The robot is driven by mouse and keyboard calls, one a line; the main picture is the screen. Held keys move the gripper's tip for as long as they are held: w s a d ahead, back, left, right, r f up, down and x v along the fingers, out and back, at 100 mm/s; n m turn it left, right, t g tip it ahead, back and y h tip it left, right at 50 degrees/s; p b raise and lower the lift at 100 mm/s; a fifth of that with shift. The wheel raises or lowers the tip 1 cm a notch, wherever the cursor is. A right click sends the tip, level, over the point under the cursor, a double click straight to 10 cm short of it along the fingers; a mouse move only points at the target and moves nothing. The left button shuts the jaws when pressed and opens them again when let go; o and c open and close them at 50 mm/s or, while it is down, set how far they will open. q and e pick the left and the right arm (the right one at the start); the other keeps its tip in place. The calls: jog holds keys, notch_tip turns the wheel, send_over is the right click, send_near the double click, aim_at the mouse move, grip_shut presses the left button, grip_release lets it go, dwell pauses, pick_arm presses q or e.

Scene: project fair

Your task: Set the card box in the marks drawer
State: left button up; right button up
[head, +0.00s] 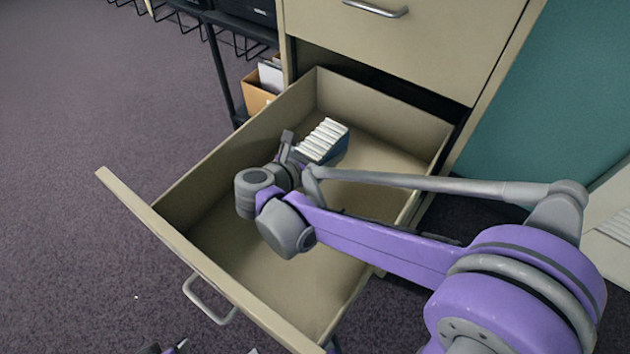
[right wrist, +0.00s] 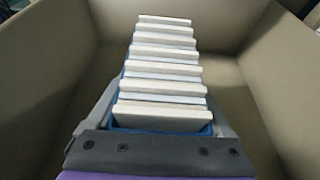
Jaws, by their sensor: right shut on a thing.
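The card box (head: 322,141) is a small blue box with a row of white cards standing in it. My right gripper (head: 303,147) is shut on it, over the open beige drawer (head: 290,283), toward its back. In the right wrist view the card box (right wrist: 160,75) lies between the two fingers, with drawer walls on both sides. I cannot tell whether the box touches the drawer floor. The rest of the drawer looks empty, though my right arm hides part of it. A small dark and purple piece at the bottom edge of the head view may be my left gripper; its fingers cannot be made out.
The beige cabinet (head: 420,45) stands behind the drawer, with a closed drawer above. A black wire rack (head: 222,60) and a cardboard box (head: 257,95) with papers stand at its left. Carpet (head: 90,260) is clear at the left.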

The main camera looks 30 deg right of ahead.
notch_tip(320, 180, down, 7)
jog(key=shift+r+b, duration=0.1)
jog(key=shift+b, duration=1.05)
jog(key=shift+r, duration=0.1)
jog(key=o, duration=1.5)
jog(key=shift+f, duration=0.2)
jog(key=shift+r, duration=0.15)
jog(key=shift+a+r, duration=0.15)
jog(key=shift+a, duration=0.1)
jog(key=p+v, duration=0.2)
jog(key=v, duration=0.5)
jog(key=shift+s, duration=0.1)
